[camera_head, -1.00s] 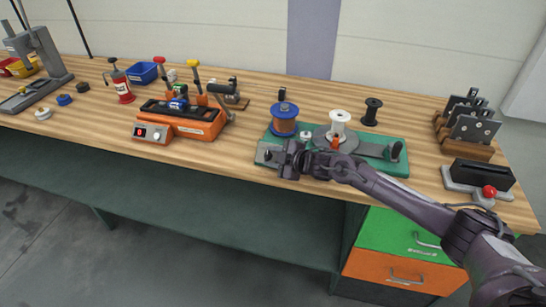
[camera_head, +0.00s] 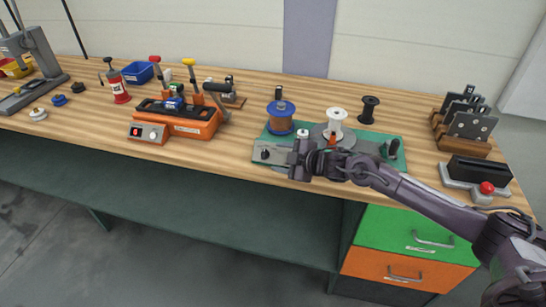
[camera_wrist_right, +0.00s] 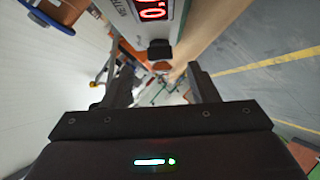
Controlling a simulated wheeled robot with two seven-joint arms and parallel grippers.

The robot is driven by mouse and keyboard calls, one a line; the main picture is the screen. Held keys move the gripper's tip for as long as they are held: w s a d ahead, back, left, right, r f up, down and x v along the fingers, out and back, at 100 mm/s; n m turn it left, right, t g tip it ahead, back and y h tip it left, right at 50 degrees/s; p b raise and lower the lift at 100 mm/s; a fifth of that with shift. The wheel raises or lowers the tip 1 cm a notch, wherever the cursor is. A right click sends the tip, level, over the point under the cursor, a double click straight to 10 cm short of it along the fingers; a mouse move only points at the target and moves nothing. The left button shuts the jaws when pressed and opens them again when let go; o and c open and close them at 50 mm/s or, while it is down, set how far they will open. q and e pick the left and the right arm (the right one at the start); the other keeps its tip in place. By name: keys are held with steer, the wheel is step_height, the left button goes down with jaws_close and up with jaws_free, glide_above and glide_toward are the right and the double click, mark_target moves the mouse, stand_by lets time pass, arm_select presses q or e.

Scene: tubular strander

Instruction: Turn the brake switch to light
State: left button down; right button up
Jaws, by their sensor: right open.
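A green-based winding unit (camera_head: 398,160) stands at the bench's front edge, with a blue-flanged copper spool (camera_head: 280,118) and a white spool (camera_head: 337,119) on it. A small black knob (camera_head: 265,154) sits on the grey plate at its front left; I take it for the brake switch, but its setting is too small to read. My right gripper (camera_head: 292,170) is open and empty, just right of the knob. In the right wrist view, a black block (camera_wrist_right: 160,48) shows ahead between the open fingers (camera_wrist_right: 160,88), below a red digit display (camera_wrist_right: 152,8). My left gripper is out of view.
An orange machine (camera_head: 195,127) stands left of the green base, with bare bench between them. A black spool (camera_head: 369,109) stands behind. A black-topped box with a red button (camera_head: 487,188) and a rack of plates (camera_head: 470,125) stand at the right.

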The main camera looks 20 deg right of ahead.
steer(key=shift+v, duration=1.3)
